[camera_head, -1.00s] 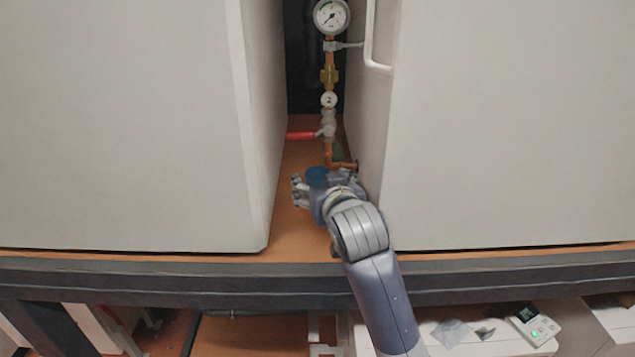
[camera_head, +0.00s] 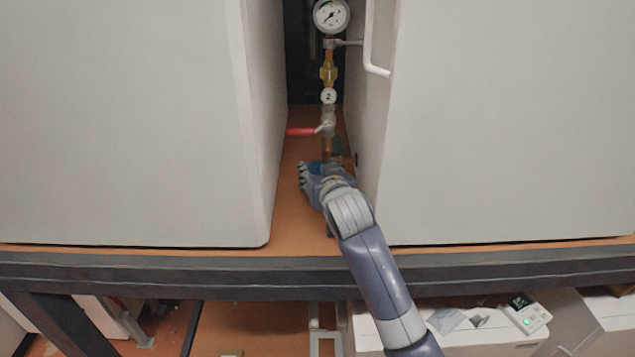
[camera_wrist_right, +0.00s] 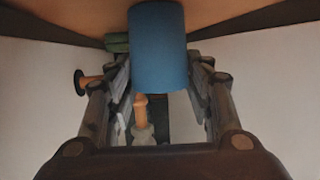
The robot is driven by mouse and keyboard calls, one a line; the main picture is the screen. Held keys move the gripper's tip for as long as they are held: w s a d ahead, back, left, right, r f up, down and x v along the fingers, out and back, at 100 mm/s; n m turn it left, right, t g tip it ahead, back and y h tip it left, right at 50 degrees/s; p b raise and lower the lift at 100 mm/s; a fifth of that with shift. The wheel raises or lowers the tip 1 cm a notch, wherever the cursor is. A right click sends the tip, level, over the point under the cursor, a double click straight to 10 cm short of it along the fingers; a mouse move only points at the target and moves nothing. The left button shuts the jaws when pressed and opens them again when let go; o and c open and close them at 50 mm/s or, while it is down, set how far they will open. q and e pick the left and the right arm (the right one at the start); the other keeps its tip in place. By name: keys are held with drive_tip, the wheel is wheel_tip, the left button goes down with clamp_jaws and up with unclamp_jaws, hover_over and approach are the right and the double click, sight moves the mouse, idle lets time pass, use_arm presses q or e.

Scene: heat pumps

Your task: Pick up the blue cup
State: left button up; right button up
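The blue cup (camera_wrist_right: 159,45) stands between the two fingers of my right gripper (camera_wrist_right: 165,75) in the right wrist view, which appears upside down. A gap shows on the cup's right side; on its left the finger lies close, and I cannot tell if it touches. In the head view the cup (camera_head: 314,167) shows only as a small blue patch just beyond my right gripper (camera_head: 318,178), which hides most of it. The gripper is open around the cup, in the gap between two white units. My left gripper is not in view.
A white unit stands on the left (camera_head: 120,120) and another on the right (camera_head: 510,120), leaving a narrow gap. A copper pipe with a red-handled valve (camera_head: 303,132) and a gauge (camera_head: 331,15) rises behind the cup. The shelf's dark front edge (camera_head: 200,272) runs below.

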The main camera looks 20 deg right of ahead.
drive_tip(key=shift+c, duration=0.5)
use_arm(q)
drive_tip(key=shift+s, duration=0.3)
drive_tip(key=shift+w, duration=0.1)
